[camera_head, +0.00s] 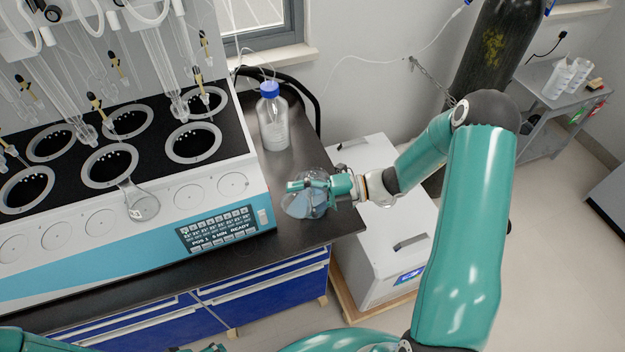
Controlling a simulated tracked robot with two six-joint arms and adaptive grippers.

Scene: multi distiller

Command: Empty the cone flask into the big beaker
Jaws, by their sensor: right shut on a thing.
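My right gripper (314,187) is over the front right corner of the black bench, shut on a clear glass vessel with pale bluish liquid (302,206). The vessel looks like the cone flask, wide at the bottom. The gripper's teal fingers hide much of its upper part. I cannot tell whether its base touches the bench. I cannot make out a separate big beaker. Of my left arm only teal parts show along the bottom edge, and the jaws of my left gripper (212,348) are too cut off to read.
A blue-capped bottle (273,122) stands behind the vessel. The large distiller (180,197) with several round wells fills the left. A white box unit (385,245) stands right of the bench. A dark gas cylinder (497,48) and a grey side table (556,107) are farther back.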

